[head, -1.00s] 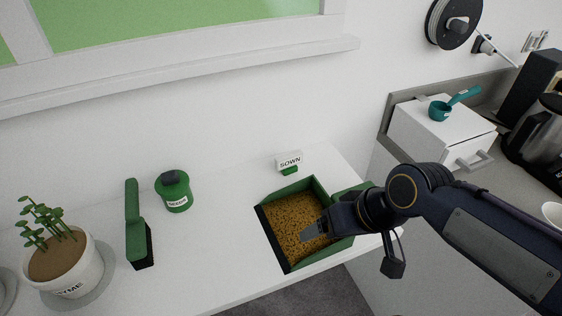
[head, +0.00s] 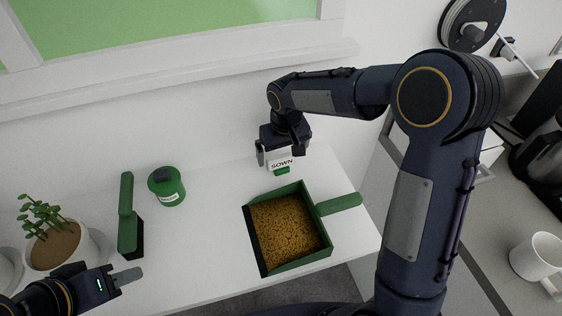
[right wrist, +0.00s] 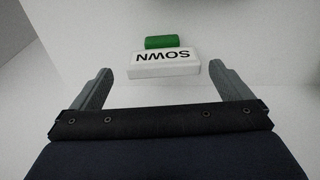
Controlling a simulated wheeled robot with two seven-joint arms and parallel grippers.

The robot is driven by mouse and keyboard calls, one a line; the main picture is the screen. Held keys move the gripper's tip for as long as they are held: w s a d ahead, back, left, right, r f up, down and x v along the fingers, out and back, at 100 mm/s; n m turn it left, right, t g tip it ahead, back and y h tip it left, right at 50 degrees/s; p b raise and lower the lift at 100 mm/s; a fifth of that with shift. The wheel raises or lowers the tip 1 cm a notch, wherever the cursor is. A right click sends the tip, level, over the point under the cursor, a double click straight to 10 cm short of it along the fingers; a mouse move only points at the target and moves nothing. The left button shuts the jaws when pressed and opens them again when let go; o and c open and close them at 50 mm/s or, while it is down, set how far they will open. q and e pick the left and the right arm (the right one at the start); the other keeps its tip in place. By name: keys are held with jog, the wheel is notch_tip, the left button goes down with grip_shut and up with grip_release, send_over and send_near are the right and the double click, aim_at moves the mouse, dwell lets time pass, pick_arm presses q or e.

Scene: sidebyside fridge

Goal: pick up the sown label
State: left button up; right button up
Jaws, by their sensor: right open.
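In the right wrist view the label (right wrist: 165,63) appears upside down, near and between the fingertip lines. My right gripper (head: 280,156) is open above and around the label's upper part in the head view. Its fingers (right wrist: 161,72) are spread wider than the label, with gaps on both sides; no contact shows. My left gripper (head: 127,277) is at the lower left, and its finger opening cannot be made out.
A green dustpan (head: 328,240) full of brown grains lies in front of the label. A green seed tin (head: 167,187), a green brush (head: 127,213) and a potted plant (head: 55,245) stand to the left. A white mug (head: 535,256) is at far right.

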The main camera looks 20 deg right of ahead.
aim_at(281, 157)
jog(key=f, duration=0.2)
jog(key=f+p, duration=0.1)
jog(key=f, duration=0.1)
jog(key=shift+w+a+f, duration=0.2)
jog(key=shift+f, duration=0.05)
jog(key=c, duration=1.1)
jog(key=shift+o, duration=0.2)
